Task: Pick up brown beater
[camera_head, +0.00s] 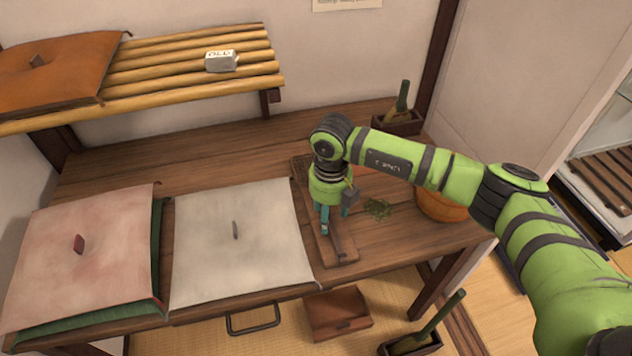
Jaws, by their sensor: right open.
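My right gripper (335,222) reaches down from the right over a small wooden board (347,259) on the table. Its teal fingers are open and point down. A slim dark brown tool (338,243), which may be the brown beater, lies on the board right at the fingertips. Its upper part is hidden by the gripper, and I cannot tell whether the fingers touch it. My left gripper is not in view.
A pale cushion-like sheet (270,260) and a pink one (120,225) cover the table's left half. Chopped greens (378,208) and an orange-brown pot (440,205) are right of the board. A slatted shelf (180,62) holds a white block (220,61).

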